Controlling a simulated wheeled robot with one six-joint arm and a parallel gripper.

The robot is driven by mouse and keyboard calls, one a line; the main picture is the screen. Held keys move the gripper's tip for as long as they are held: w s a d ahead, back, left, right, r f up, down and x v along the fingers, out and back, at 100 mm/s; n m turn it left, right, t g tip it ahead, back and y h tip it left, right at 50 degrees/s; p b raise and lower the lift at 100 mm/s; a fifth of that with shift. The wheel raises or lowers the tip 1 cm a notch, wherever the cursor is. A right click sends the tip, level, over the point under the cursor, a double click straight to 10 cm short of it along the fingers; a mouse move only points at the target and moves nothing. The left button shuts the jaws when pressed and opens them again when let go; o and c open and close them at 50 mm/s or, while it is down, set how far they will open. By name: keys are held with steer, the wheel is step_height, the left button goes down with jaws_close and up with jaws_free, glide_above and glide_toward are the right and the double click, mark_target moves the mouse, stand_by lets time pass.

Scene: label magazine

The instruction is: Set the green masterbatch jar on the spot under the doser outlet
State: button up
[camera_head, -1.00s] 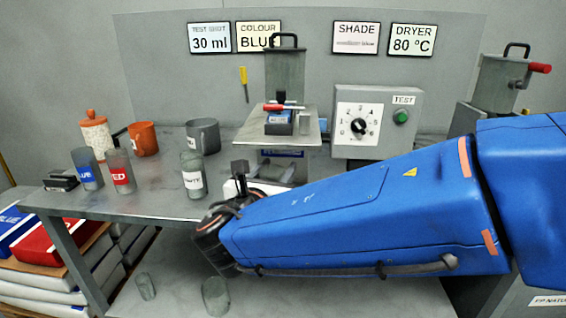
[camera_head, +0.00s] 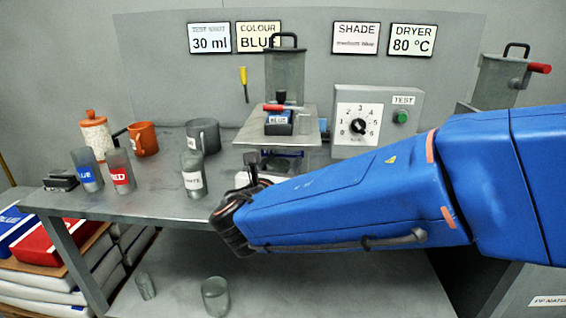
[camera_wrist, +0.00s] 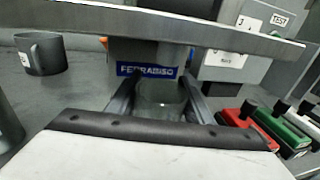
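A clear, grey-green jar (camera_wrist: 160,100) is between the two fingers of my gripper in the wrist view. Its label is not visible. My gripper (camera_wrist: 158,92) has a finger against each side of it, with no clear gap. In the head view my gripper (camera_head: 260,168) is in front of the doser (camera_head: 285,72), under its shelf, and mostly covers the jar there. The spot under the outlet is hidden. Jars labelled BLUE (camera_head: 87,170), RED (camera_head: 119,172) and WHITE (camera_head: 193,174) stand on the bench, with a gap between RED and WHITE.
The doser's shelf (camera_wrist: 190,25) hangs close above my fingers. Red (camera_wrist: 243,122), green (camera_wrist: 283,129) and white (camera_wrist: 304,120) blocks lie to their right. A grey mug (camera_head: 203,136) and an orange mug (camera_head: 143,138) stand at the back left. A control box (camera_head: 375,120) is right of the doser.

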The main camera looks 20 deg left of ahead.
steer(key=shift+o, duration=1.1)
steer(key=shift+r, duration=0.15)
steer(key=s, duration=1.2)
steer(key=shift+d+r, duration=0.25)
